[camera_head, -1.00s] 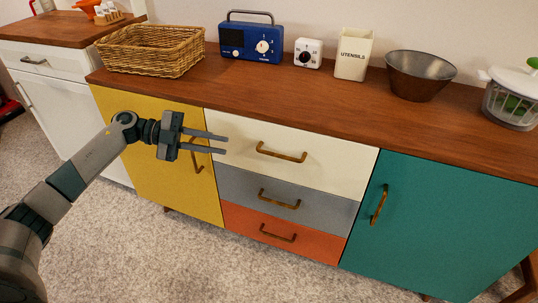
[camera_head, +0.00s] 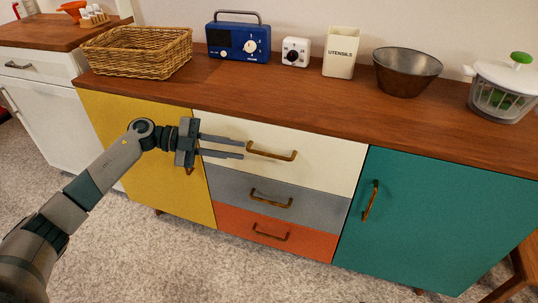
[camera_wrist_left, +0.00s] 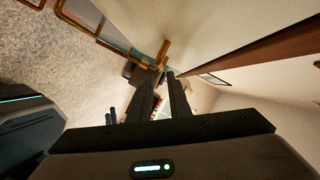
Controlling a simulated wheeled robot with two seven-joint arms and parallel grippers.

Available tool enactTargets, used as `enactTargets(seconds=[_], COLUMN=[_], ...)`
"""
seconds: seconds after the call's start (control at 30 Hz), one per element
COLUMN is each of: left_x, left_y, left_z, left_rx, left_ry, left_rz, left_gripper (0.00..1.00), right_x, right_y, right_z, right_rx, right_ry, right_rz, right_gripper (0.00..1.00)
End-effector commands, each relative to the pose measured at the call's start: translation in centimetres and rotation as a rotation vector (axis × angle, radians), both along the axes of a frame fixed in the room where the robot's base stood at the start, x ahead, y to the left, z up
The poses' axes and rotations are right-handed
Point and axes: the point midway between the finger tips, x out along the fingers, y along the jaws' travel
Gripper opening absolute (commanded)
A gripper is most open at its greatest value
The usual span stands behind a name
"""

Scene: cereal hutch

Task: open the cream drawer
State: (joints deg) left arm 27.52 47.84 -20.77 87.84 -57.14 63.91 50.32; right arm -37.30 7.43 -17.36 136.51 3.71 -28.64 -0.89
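The cream drawer (camera_head: 325,157) is the top drawer in the middle of the cabinet, and its front looks flush and closed. Its brass handle (camera_head: 271,153) runs across the front. My left gripper (camera_head: 243,149) is open, its two fingers apart one above the other, with the tips just left of the handle's left end. In the left wrist view, the brass handle (camera_wrist_left: 163,50) appears just beyond the fingertips (camera_wrist_left: 162,73), beside the cream front (camera_wrist_left: 205,30). Nothing shows between the fingers; whether they touch the handle is unclear. My right gripper is out of view.
Below are a grey drawer (camera_head: 315,203) and an orange drawer (camera_head: 313,243). A yellow door (camera_head: 145,180) is left, a teal door (camera_head: 440,220) right. The wooden top (camera_head: 300,100) carries a basket (camera_head: 135,55), radio (camera_head: 238,42), timer, utensil holder, bowl and spinner. Carpet is clear in front.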

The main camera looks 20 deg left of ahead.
Motion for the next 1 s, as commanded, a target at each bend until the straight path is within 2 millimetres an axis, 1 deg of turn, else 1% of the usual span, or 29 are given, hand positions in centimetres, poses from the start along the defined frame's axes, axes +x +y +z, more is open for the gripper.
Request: enactTargets(seconds=[0.03, 0.3, 0.5, 0.7, 1.0], left_x=[0.3, 1.7, 2.5, 2.9, 3.0], left_y=[-1.0, -5.5, -8.0, -9.2, -9.4], left_z=[-0.2, -1.2, -1.9, -2.1, -2.2], left_rx=[-0.002, -0.002, -0.001, -0.001, 0.0], left_ry=[-0.001, -0.002, 0.0, 0.001, 0.001], left_rz=[-0.002, -0.001, 0.0, 0.001, 0.001], left_gripper=[0.17, 0.17, 0.17, 0.17, 0.17], right_x=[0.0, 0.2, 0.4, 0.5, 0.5], right_y=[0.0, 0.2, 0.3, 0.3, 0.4], right_z=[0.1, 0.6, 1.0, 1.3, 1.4], right_rx=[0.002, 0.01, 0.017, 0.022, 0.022], right_ry=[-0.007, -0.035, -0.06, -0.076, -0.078], right_rz=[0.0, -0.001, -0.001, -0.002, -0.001], right_gripper=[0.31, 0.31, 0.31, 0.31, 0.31])
